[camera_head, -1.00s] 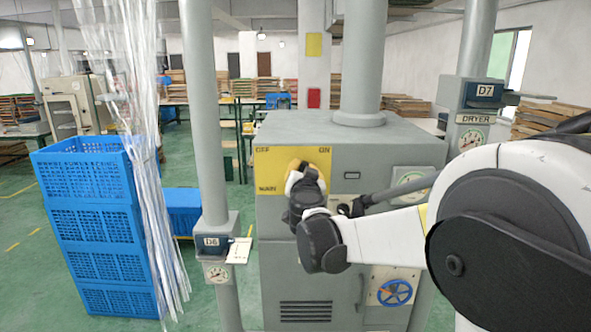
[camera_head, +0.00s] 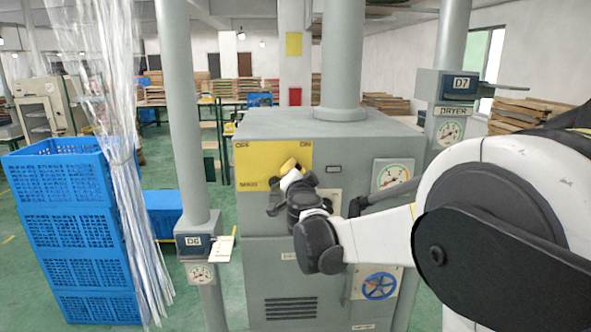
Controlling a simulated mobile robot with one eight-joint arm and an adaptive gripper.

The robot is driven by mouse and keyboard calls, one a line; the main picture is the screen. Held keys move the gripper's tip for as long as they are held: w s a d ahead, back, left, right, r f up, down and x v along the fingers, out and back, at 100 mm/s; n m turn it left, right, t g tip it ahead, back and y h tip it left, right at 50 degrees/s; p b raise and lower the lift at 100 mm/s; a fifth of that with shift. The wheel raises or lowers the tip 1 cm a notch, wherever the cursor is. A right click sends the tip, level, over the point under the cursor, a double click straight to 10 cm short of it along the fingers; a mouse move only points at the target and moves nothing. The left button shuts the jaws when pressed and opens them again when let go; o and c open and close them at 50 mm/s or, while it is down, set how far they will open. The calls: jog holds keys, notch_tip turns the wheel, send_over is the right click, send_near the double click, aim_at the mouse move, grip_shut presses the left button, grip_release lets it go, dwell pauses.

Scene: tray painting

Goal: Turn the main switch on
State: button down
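The main switch panel is a yellow plate (camera_head: 252,165) on the front of a grey cabinet, lettered OFF at upper left, ON at upper right and MAIN at lower left. The yellow switch handle (camera_head: 289,165) shows on its right half, leaning up toward the ON side. My gripper (camera_head: 286,184) is at the handle, with its pale tip touching or just in front of it. My wrist and gripper hide the lower right of the plate. Whether the fingers are closed around the handle cannot be made out.
The grey cabinet (camera_head: 275,265) also carries a gauge (camera_head: 393,175) and a blue handwheel (camera_head: 380,286). A post with a D6 box (camera_head: 196,243) stands left of it. Stacked blue crates (camera_head: 75,235) and a clear strip curtain (camera_head: 130,220) are further left.

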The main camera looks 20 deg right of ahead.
jog(key=c, duration=1.3)
grip_release()
jog(key=shift+w+f, duration=0.1)
jog(key=v, duration=1.2)
